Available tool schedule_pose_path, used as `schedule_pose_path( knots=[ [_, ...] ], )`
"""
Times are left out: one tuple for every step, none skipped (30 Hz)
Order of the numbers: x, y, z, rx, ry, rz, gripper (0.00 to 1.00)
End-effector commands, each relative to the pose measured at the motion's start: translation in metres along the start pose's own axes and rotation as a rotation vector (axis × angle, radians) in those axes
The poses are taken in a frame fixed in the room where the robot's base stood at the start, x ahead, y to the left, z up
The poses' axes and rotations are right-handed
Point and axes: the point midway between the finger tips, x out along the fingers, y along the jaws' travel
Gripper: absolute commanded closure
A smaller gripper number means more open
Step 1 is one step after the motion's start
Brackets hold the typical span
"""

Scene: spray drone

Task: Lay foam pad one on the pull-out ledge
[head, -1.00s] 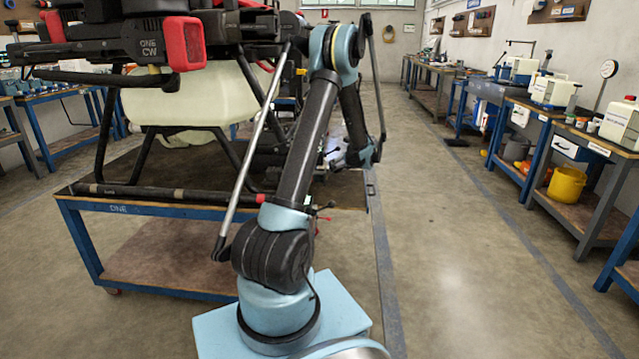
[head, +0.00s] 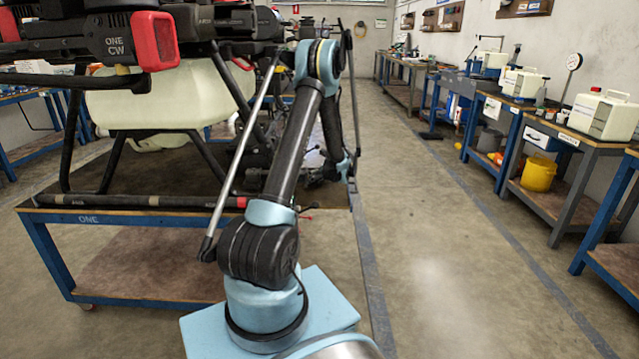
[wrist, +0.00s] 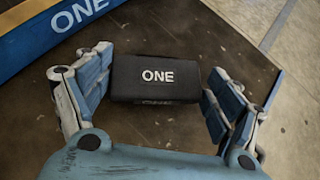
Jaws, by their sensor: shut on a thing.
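Foam pad one (wrist: 155,80) is a black block with white ONE lettering in the middle of the wrist view. My gripper (wrist: 160,88) has its two blue-and-white fingers on either side of the pad and is shut on it. Below the pad in that view is a dark brown, worn surface (wrist: 135,130) with a corner at the right. A blue bar (wrist: 75,22) marked ONE with a yellow edge runs across the upper left. I cannot tell which of these is the pull-out ledge. In the head view my arm hides most of the gripper and pad.
A large drone (head: 130,40) with a pale tank (head: 160,95) stands on the blue-framed table (head: 110,218) marked ONE, left of my arm. Workbenches with containers and a yellow bucket (head: 539,174) line the right wall. The floor (head: 440,220) between is clear.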

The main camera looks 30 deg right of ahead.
Motion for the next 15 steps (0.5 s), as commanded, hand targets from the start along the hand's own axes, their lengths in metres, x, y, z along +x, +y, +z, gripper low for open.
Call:
schedule_pose_path(
  knots=[
    [0.005, 0.0, -0.005, 0.0, 0.0, 0.0, 0.22],
    [0.007, 0.0, -0.009, 0.0, 0.0, 0.0, 0.22],
    [0.01, 0.0, -0.012, 0.0, 0.0, 0.0, 0.22],
    [0.012, 0.0, -0.015, 0.0, 0.0, 0.0, 0.22],
    [0.013, 0.0, -0.016, 0.0, 0.0, 0.0, 0.22],
    [0.014, 0.0, -0.018, 0.0, 0.0, 0.0, 0.22],
    [0.014, 0.0, -0.018, 0.0, 0.0, 0.0, 0.22],
    [0.015, 0.0, -0.018, 0.0, 0.0, 0.0, 0.22],
    [0.014, 0.0, -0.018, 0.0, 0.0, 0.0, 0.22],
    [0.014, 0.0, -0.018, 0.0, 0.0, 0.0, 0.22],
    [0.014, 0.0, -0.018, 0.0, 0.0, 0.0, 0.22],
    [0.014, 0.0, -0.018, 0.0, 0.0, 0.0, 0.22],
    [0.014, 0.0, -0.018, 0.0, 0.0, 0.0, 0.22],
    [0.014, 0.0, -0.018, 0.0, 0.0, 0.0, 0.22],
    [0.014, 0.0, -0.018, 0.0, 0.0, 0.0, 0.11]
  ],
)
